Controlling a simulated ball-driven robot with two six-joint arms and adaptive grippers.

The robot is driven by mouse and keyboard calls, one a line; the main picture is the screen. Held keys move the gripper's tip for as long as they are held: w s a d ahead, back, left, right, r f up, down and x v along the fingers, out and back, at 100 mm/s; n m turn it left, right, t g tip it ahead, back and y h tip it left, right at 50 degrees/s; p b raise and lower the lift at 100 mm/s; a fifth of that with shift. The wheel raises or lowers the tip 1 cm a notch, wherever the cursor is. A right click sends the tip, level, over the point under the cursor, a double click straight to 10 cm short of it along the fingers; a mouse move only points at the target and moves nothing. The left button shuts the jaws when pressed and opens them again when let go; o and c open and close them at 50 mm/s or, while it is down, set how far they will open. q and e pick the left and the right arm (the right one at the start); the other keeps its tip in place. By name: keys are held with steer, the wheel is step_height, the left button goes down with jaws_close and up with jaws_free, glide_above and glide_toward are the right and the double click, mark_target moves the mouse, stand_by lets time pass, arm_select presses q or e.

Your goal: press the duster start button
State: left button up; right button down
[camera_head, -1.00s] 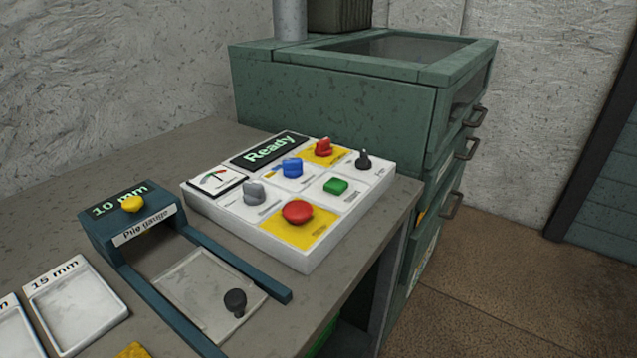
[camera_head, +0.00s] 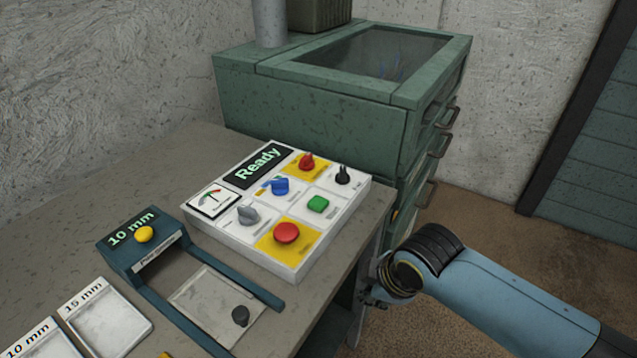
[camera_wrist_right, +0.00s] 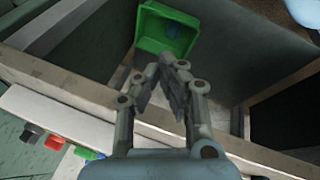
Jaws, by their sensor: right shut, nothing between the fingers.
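The white control panel (camera_head: 222,238) sits on the table with a "Ready" display. In the right wrist view the gripper (camera_wrist_right: 172,64) is shut and empty, with the green button (camera_wrist_right: 84,153) at lower left. My left gripper is not in view.
The panel also has a blue knob (camera_head: 280,186), grey knob (camera_head: 247,215), red knob (camera_head: 306,162) and black switch (camera_head: 343,175). A pile gauge (camera_head: 133,262) stands left. A green cabinet (camera_head: 310,112) stands behind. A green bin (camera_wrist_right: 148,30) is below the table.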

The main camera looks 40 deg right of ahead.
steer(key=w+r+n+t+p, duration=0.15)
steer(key=w+r+n, duration=0.35)
steer(key=r, duration=0.6)
step_height(320, 180, up, 11)
steer(key=n+t+p, duration=0.3)
steer(key=n, duration=1)
glide_above(322, 200)
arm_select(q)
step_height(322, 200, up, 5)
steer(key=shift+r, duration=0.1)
arm_select(e)
steer(key=shift+r, duration=0.1)
arm_select(q)
steer(key=shift+b, duration=0.3)
arm_select(e)
step_height(322, 200, down, 8)
steer(key=b, duration=0.7)
steer(key=shift+r, duration=0.25)
steer(key=shift+f+b, duration=0.3)
steer(key=shift+f, duration=0.3)
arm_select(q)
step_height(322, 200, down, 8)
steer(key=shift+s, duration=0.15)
arm_select(e)
steer(key=shift+f, duration=0.1)
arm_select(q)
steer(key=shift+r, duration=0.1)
arm_select(e)
steer(key=shift+f, duration=0.35)
